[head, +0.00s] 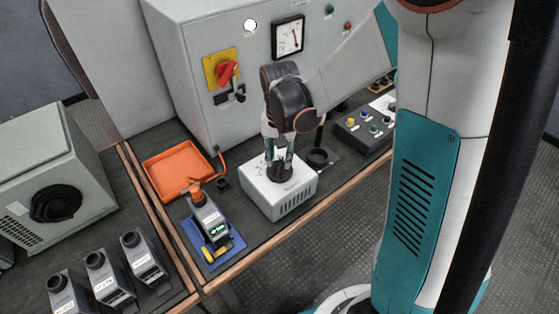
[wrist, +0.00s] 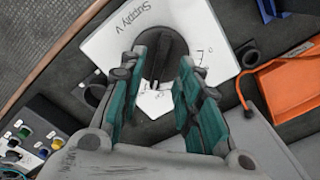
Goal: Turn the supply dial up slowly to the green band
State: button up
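The supply dial is a black knob (wrist: 161,58) on top of a white box (wrist: 108,48) lettered "Supply V". Handwritten marks beside it are partly hidden. In the head view the box (head: 257,190) stands near the bench's front edge. My gripper (wrist: 163,66) points down at the dial, its two teal fingers on either side of the knob. The fingers are apart, with the knob's raised bar showing between them. I cannot tell whether the fingertips touch the knob. A square meter with a needle (head: 288,37) is on the grey cabinet; its scale is too small to read.
A red switch on yellow (head: 222,70) is on the cabinet (head: 185,60). A button panel (head: 366,128) is to the right. Several grey units stand at lower left.

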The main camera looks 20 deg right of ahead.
aim_at(280, 165)
notch_tip(280, 165, up, 9)
dwell(0.3)
dwell(1.5)
dwell(3.0)
jog(key=s+r+n+t, duration=0.3)
jog(key=s, duration=0.4)
jog(key=s+r+n+t, duration=0.3)
jog(key=s+r+t, duration=0.1)
jog(key=s, duration=0.4)
jog(key=shift+s+r, duration=0.15)
jog(key=shift+r, duration=0.1)
dwell(0.5)
